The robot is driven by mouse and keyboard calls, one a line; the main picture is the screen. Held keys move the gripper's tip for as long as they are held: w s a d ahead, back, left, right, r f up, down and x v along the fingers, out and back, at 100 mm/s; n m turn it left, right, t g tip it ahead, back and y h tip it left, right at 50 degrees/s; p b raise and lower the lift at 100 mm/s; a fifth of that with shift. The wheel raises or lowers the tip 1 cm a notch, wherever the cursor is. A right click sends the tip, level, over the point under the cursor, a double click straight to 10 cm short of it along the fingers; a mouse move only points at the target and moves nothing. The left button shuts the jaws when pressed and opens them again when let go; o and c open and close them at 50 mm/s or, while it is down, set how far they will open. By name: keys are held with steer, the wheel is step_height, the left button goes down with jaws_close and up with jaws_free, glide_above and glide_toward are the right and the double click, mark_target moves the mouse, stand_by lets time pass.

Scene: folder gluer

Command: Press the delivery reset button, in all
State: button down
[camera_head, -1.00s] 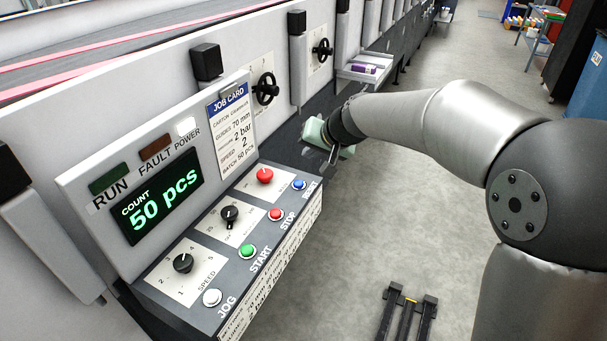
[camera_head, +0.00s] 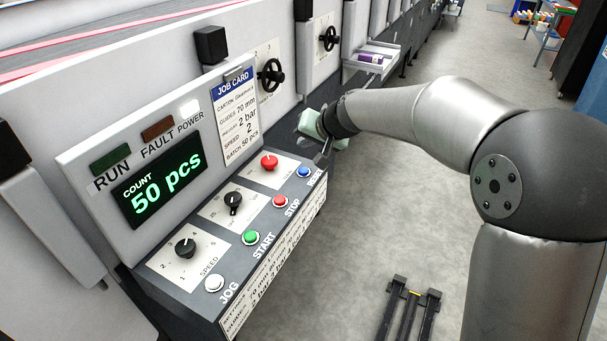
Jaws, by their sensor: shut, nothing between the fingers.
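The blue button (camera_head: 303,172) labelled RESET is at the far right end of the button row on the sloped control panel (camera_head: 215,271). No button in view is labelled "delivery". My gripper (camera_head: 322,155) is just beyond and slightly right of the blue button, near the panel's far right corner. It looks shut and empty, with its fingers small and partly hidden by its pale green body. It appears apart from the button; the exact gap is hard to tell.
A red STOP button (camera_head: 280,201), a green START button (camera_head: 250,237) and a white JOG button (camera_head: 214,283) share the row. Knobs, including a red one (camera_head: 269,161), stand behind. The display (camera_head: 160,180) reads 50 pcs. Open floor lies right of the panel.

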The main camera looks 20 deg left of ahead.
mark_target(306, 172)
steer(key=shift+f+b, duration=2.05)
steer(key=shift+f, duration=0.75)
steer(key=shift+f+b, duration=0.4)
steer(key=shift+b, duration=0.15)
steer(key=shift+f+b, duration=0.55)
steer(key=shift+b, duration=0.05)
stand_by(0.5)
steer(key=shift+r, duration=0.15)
steer(key=shift+r+p, duration=0.6)
steer(key=shift+r, duration=0.2)
step_height(306, 172, up, 5)
steer(key=p, duration=0.3)
